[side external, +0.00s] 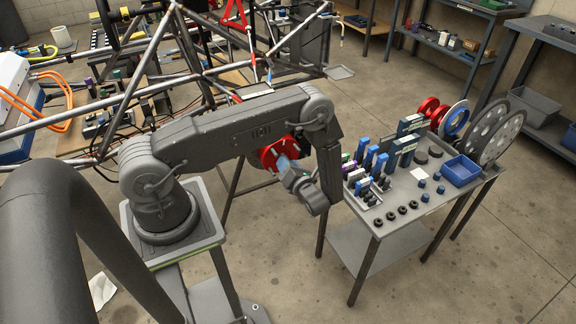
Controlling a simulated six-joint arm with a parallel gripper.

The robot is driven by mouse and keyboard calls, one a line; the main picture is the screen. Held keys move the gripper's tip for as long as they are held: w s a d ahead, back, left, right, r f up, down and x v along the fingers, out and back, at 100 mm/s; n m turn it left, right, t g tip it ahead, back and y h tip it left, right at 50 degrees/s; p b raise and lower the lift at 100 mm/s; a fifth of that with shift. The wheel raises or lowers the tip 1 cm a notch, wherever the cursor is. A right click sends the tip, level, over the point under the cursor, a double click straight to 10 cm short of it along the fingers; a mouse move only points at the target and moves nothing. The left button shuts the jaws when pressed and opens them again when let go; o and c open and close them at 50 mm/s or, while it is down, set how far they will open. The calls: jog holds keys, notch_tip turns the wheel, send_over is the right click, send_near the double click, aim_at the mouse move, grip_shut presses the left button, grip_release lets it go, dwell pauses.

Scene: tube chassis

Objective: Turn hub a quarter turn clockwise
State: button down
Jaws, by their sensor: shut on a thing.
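The hub (268,158) is a red round part with pale studs or slots on its face, partly behind my arm and gripper. It sits by the tube chassis (140,67), below my forearm. My gripper (284,163) points up and left at the hub's face, and its jaws are shut at the hub's middle. A light blue-grey piece shows between the gripper body and the red face; I cannot tell whether it is a finger or part of the hub. The exact grip is too small to see.
A grey cart (408,198) at the right holds blue and dark tools, black round parts, a blue bin (460,171), red discs and large grey discs. Orange cables (45,108) lie at the left. Shelves stand at the back right. Floor in front of the cart is clear.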

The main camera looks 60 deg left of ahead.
jog(key=shift+m, duration=8.1)
jog(key=c, duration=1)
grip_release()
jog(key=shift+o, duration=0.2)
jog(key=shift+d, duration=0.1)
